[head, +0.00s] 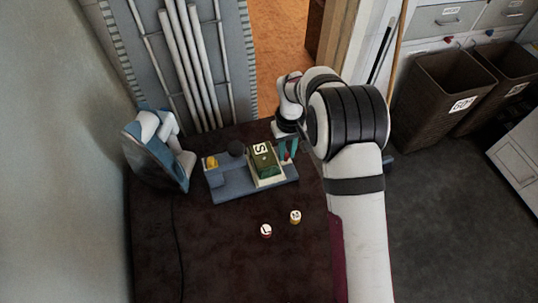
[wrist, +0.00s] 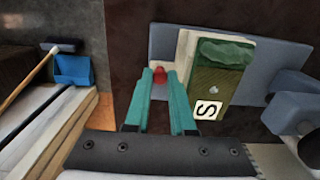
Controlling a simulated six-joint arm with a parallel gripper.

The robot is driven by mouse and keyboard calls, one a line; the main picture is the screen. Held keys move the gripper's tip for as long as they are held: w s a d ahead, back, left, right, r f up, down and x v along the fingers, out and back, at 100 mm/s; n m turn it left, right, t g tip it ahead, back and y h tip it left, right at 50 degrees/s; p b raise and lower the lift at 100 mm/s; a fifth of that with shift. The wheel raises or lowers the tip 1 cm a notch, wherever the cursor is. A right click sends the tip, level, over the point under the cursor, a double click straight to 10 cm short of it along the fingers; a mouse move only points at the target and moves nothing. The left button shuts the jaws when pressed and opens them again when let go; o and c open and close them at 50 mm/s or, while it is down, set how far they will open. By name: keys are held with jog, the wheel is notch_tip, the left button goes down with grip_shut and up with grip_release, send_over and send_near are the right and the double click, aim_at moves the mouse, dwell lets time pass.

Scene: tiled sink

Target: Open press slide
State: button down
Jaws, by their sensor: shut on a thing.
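The press has a blue-grey base (head: 228,188), with a green block (head: 265,164) marked "S" on a cream plate at its right part. In the wrist view the green block (wrist: 218,80) stands right of my fingers, beside the cream edge (wrist: 187,50). A small red knob (wrist: 160,75) shows between the fingertips, next to that cream edge. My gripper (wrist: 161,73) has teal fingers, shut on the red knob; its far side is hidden. In the head view my gripper (head: 288,156) is at the right end of the base.
A blue-and-white device (head: 158,150) stands left. Two small labelled cylinders, one red (head: 266,230) and one yellow (head: 295,216), stand in front.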

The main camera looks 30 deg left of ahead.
jog(key=shift+w+d, duration=0.5)
jog(key=shift+w, duration=0.1)
jog(key=c, duration=1)
grip_release()
jog(key=shift+c, duration=0.2)
notch_tip(320, 180, up, 16)
jog(key=shift+d, duration=0.1)
